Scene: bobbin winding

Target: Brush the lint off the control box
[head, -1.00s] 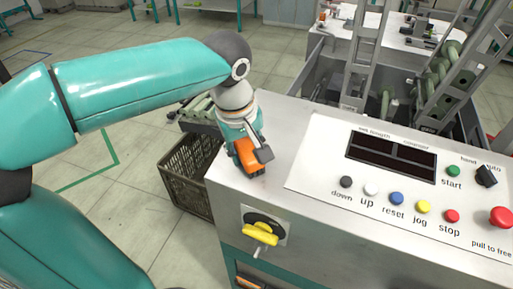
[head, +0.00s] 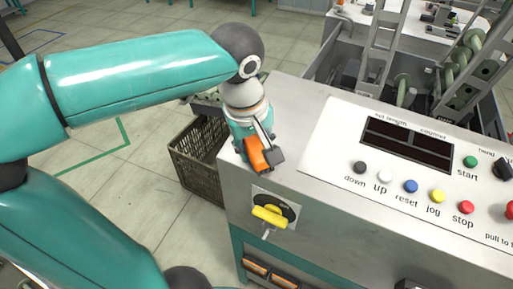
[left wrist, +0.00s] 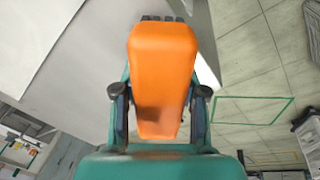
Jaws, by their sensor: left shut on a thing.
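The control box (head: 300,95) has a bare metal top and a white panel with buttons and a dark display. My left gripper (head: 258,158) is over the left end of its top, near the front edge. It is shut on an orange brush (head: 256,155). In the left wrist view the brush (left wrist: 162,75) lies between the two fingers, with dark bristles just showing past its far end. I cannot tell whether the bristles touch the top. I cannot make out lint. My right gripper is not in view.
A yellow rotary switch (head: 270,216) sticks out of the box's front. Buttons, such as the blue reset button (head: 410,186), stand on the panel to the right. A brown crate (head: 200,158) stands on the floor to the left. Machine frames rise behind the box.

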